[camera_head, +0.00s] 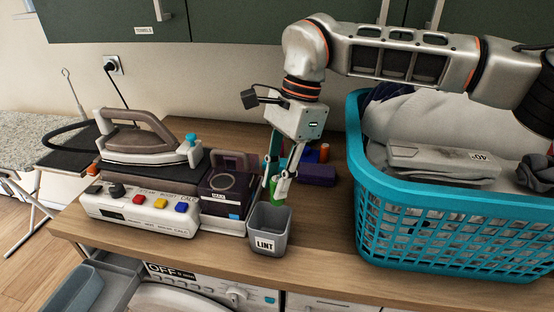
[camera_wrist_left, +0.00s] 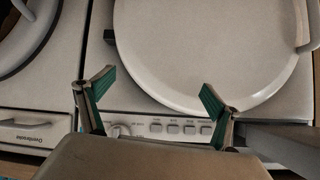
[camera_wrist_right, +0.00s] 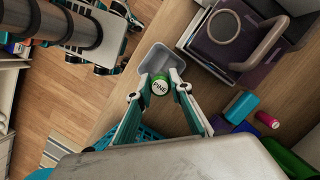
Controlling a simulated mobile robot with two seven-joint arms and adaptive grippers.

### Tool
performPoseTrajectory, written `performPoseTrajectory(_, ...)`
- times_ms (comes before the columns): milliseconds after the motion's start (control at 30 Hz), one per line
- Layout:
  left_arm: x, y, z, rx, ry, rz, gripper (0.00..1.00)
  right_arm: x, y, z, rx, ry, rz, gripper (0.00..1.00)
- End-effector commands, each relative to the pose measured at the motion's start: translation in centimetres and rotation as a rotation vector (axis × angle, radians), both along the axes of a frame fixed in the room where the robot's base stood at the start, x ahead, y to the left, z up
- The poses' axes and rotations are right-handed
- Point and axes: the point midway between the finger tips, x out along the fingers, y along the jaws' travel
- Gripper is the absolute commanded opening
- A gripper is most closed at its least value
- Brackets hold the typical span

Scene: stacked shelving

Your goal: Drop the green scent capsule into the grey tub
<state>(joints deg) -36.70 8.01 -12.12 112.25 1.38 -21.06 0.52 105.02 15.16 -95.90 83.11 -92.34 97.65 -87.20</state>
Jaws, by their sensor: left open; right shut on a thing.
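The green scent capsule (camera_wrist_right: 160,87), with a round white cap reading PINE, is between the fingertips of my right gripper (camera_wrist_right: 158,84). In the head view my right gripper (camera_head: 277,191) points down and is shut on the capsule, partly hidden by the fingers. The grey tub (camera_head: 267,244), labelled LINT, stands upright on the counter. The capsule is raised close to the tub's far rim; in the right wrist view it overlaps the edge of the tub (camera_wrist_right: 147,62). My left gripper (camera_wrist_left: 157,84) is open and empty in the left wrist view, over a white appliance with a round lid.
A dark purple device (camera_head: 224,190) and an iron on its white base (camera_head: 140,212) stand left of the tub. Blue (camera_wrist_right: 241,106) and pink (camera_wrist_right: 267,120) cylinders lie behind it. A turquoise laundry basket (camera_head: 450,237) fills the right.

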Motion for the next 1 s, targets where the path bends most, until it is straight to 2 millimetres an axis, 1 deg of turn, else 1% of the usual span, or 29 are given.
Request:
performPoseTrajectory(133,-0.1,0.0,-0.1,-0.001,0.000,0.000,0.91,0.0,0.0,-0.2,0.000,0.000,0.001,0.00)
performPoseTrajectory(267,-0.6,-0.1,-1.0,-0.002,0.008,0.000,0.91,0.0,0.0,-0.9,0.000,0.001,0.001,0.00)
performPoseTrajectory(633,-1.8,-0.1,-5.5,-0.001,0.043,-0.002,0.91,0.0,0.0,-5.0,0.000,0.004,0.001,0.00)
performPoseTrajectory(733,-2.0,0.0,-6.3,0.005,0.049,-0.003,0.91,0.0,0.0,-5.8,0.000,0.002,0.001,0.00)
performPoseTrajectory(833,-1.8,0.0,-6.4,0.009,0.045,-0.004,0.91,0.0,0.0,-6.1,0.000,0.001,0.001,0.00)
performPoseTrajectory(1000,-1.0,0.1,-5.3,0.009,0.023,-0.003,0.91,0.0,0.0,-6.0,0.000,-0.002,0.002,0.00)
